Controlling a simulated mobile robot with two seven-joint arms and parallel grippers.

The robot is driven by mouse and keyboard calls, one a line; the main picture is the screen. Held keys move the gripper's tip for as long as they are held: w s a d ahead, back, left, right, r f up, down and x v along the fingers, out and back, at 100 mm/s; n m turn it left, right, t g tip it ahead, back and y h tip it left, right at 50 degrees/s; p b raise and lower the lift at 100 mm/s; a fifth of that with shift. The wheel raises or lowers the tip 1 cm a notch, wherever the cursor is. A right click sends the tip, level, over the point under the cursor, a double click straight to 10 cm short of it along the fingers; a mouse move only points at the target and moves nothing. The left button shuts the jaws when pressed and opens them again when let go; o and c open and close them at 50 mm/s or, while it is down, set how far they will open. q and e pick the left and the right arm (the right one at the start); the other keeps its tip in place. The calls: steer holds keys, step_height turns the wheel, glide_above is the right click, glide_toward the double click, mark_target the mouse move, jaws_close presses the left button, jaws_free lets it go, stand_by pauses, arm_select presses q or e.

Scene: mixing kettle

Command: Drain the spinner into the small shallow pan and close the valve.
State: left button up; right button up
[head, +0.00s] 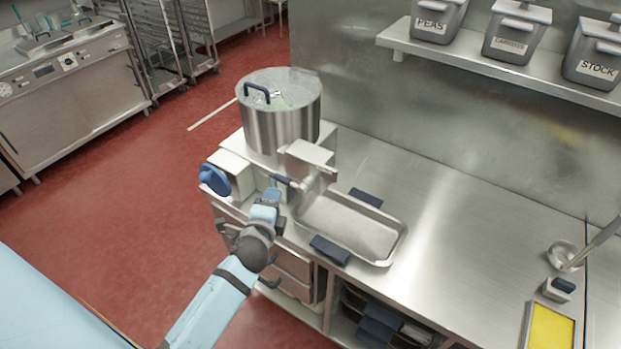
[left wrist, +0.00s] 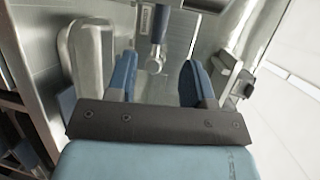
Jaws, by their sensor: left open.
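The spinner (head: 283,126) is a large steel drum with a lid and dark blue handle, at the left end of the steel counter. A steel outlet block (head: 308,155) sits at its front. The valve's dark blue handle (head: 284,181) points toward my left gripper (head: 268,200). In the left wrist view the valve handle (left wrist: 161,22) shows ahead, between the spread blue fingers (left wrist: 158,82), with a gap on both sides. The gripper is open and holds nothing. The shallow pan (head: 396,246), with dark blue grips, sits on the counter beneath the outlet. My right gripper is out of view.
A blue knob (head: 214,179) sticks out at the spinner base's left. Labelled bins stand on a wall shelf (head: 480,65). A yellow-topped tray (head: 550,327) is at the far right.

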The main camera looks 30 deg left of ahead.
mark_target(282, 182)
arm_select(q)
steer(key=x, duration=1)
jaws_close()
